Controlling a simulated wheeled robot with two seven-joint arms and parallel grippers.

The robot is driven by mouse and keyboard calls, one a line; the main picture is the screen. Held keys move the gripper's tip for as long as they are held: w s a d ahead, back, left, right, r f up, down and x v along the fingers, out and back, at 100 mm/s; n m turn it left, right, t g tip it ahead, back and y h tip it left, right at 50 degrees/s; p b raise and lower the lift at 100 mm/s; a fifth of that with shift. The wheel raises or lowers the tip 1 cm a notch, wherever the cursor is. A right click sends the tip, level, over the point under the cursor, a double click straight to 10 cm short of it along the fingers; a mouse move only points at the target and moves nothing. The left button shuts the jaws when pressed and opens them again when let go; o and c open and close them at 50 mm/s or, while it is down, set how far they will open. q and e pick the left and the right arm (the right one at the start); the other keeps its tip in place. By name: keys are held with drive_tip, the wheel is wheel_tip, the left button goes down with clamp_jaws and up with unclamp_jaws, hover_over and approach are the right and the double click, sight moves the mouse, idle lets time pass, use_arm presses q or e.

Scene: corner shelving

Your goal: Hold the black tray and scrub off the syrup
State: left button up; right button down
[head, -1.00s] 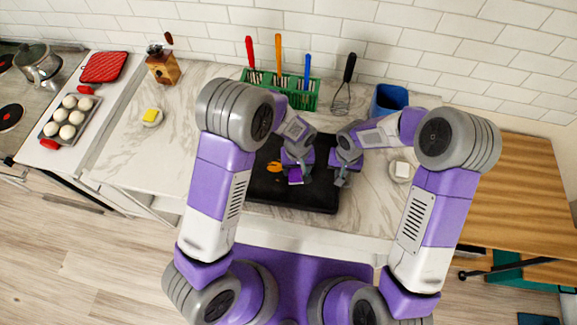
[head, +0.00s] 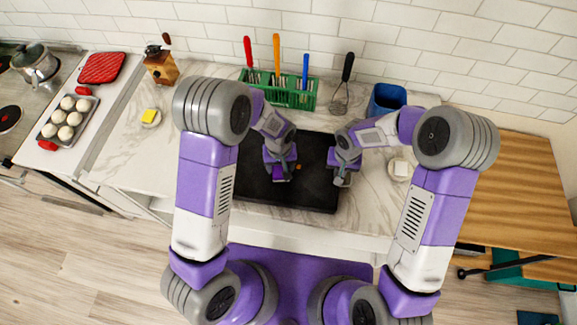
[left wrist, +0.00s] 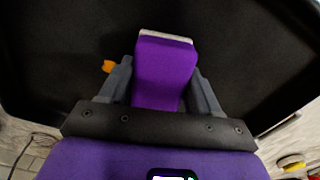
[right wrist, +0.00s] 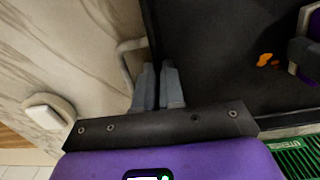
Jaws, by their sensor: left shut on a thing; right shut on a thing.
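The black tray (head: 310,198) lies flat on the marble counter. It also shows in the left wrist view (left wrist: 240,60) and right wrist view (right wrist: 205,40). My left gripper (head: 280,172) is over its left part, shut on a purple sponge (left wrist: 163,70) with a pale edge. The sponge is at the tray surface; exact contact is hard to tell. A small orange syrup patch (right wrist: 266,60) is on the tray beside the sponge, partly hidden in the head view (head: 298,166). My right gripper (right wrist: 158,85) is shut on the tray's right edge, beside its grey handle (right wrist: 127,55).
A green utensil caddy (head: 290,97) stands behind the tray, with a whisk (head: 341,100) and a blue container (head: 387,98) to its right. A white item on a round dish (head: 400,169) is close right of the right gripper. The counter left of the tray is mostly clear.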

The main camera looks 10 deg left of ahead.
use_arm(q)
drive_tip(key=shift+a, duration=2)
drive_tip(key=shift+a+r, duration=0.2)
drive_tip(key=shift+r, duration=0.4)
drive_tip(key=shift+a+r, duration=0.15)
drive_tip(key=shift+r, duration=3.3)
drive_tip(key=shift+f, duration=0.15)
